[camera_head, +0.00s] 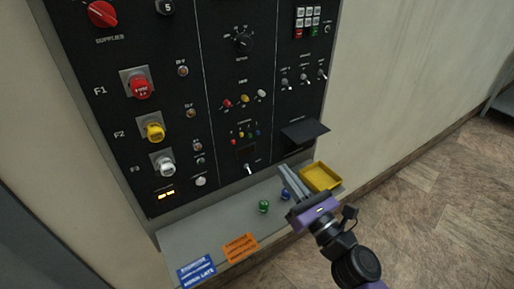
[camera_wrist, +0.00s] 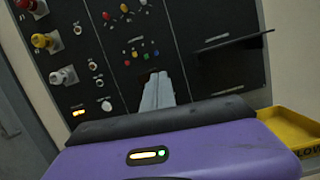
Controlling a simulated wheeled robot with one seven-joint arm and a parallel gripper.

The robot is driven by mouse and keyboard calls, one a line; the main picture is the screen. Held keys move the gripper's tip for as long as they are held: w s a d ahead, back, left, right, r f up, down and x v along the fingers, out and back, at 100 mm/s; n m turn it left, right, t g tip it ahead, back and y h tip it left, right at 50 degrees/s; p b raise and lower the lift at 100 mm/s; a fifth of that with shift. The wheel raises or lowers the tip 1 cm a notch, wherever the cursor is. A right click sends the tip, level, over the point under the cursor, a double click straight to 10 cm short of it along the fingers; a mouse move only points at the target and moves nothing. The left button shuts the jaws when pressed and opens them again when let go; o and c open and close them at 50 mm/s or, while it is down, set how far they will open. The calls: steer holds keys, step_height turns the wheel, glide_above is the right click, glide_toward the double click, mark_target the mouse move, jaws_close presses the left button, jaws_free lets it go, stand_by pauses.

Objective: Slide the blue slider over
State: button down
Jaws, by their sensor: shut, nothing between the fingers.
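A row of small coloured controls sits low on the middle panel. Its right end looks blue, and I take this as the blue slider (camera_head: 257,132); the row also shows in the wrist view, with the blue one (camera_wrist: 155,53) at its right end. It is too small to tell its exact shape or position. My gripper (camera_head: 283,172) is shut and empty, in front of the panel's lower part, to the right of and below the row in the head view. In the wrist view the shut fingers (camera_wrist: 158,80) end just below the blue control, hiding the panel behind them.
A grey ledge (camera_head: 190,236) below the panel holds a green piece (camera_head: 263,206), a blue piece (camera_head: 286,195) and a yellow tray (camera_head: 321,176). A black shelf (camera_head: 305,132) juts out at right. Red, yellow and white knobs (camera_head: 164,163) stick out at left.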

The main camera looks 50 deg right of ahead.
mark_target(257, 137)
steer(key=shift+n, duration=0.5)
steer(key=p+x, duration=0.4)
steer(key=x, duration=0.4)
steer(key=shift+w+r, duration=0.2)
steer(key=shift+w, duration=0.1)
steer(key=shift+w+d, duration=0.2)
steer(key=shift+w, duration=0.45)
